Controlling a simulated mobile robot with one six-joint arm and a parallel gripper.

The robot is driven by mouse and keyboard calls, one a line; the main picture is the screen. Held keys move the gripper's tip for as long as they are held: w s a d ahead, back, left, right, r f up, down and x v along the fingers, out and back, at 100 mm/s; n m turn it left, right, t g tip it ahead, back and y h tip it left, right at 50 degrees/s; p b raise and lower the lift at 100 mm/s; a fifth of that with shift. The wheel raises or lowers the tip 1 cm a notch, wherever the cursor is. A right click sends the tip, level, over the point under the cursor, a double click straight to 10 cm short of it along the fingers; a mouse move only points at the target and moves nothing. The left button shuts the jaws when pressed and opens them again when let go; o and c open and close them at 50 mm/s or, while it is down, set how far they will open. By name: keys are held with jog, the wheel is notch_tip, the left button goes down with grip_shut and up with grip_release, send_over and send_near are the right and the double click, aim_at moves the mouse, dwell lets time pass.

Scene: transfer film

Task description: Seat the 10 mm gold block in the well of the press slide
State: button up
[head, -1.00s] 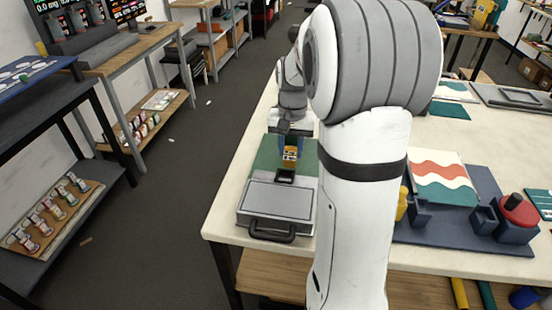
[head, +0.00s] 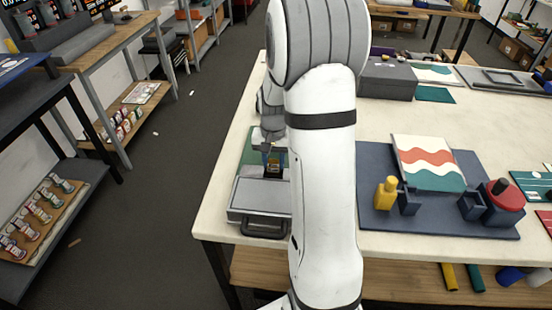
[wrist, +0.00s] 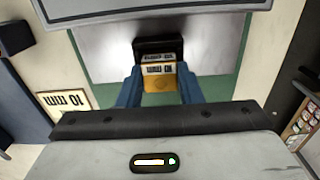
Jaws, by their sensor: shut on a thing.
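The gold block (wrist: 163,84) with dark print on its label is between the blue fingers of my gripper (wrist: 160,72), which is shut on it. In the head view, my gripper (head: 273,158) and the block (head: 273,168) are over the far edge of the press slide (head: 262,194), a grey plate on a green base. In the wrist view, the dark well (wrist: 156,44) shows just beyond the block, which covers its near part. I cannot tell whether the block's lower end is inside the well or above it.
A card marked 10 mm (wrist: 66,102) lies left of the press in the wrist view. On the table's right, a navy board (head: 385,218) holds a wavy-striped panel (head: 429,162), a yellow bottle (head: 387,193) and a red knob (head: 505,194).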

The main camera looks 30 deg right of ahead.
aim_at(274, 164)
jog(key=shift+s+r, duration=0.1)
jog(key=o, duration=1.2)
jog(key=shift+c, duration=0.2)
notch_tip(274, 164, up, 11)
jog(key=b, duration=0.1)
jog(key=s+a+r+n+t, duration=0.1)
jog(key=s+a+n, duration=0.2)
jog(key=s+a, duration=0.3)
jog(key=s+a+r+n+t, duration=0.2)
jog(key=s+a, duration=0.5)
jog(key=s, duration=0.6)
jog(key=shift+s+a+r+n, duration=0.15)
jog(key=shift+s+a+n, duration=0.15)
jog(key=shift+n, duration=0.6)
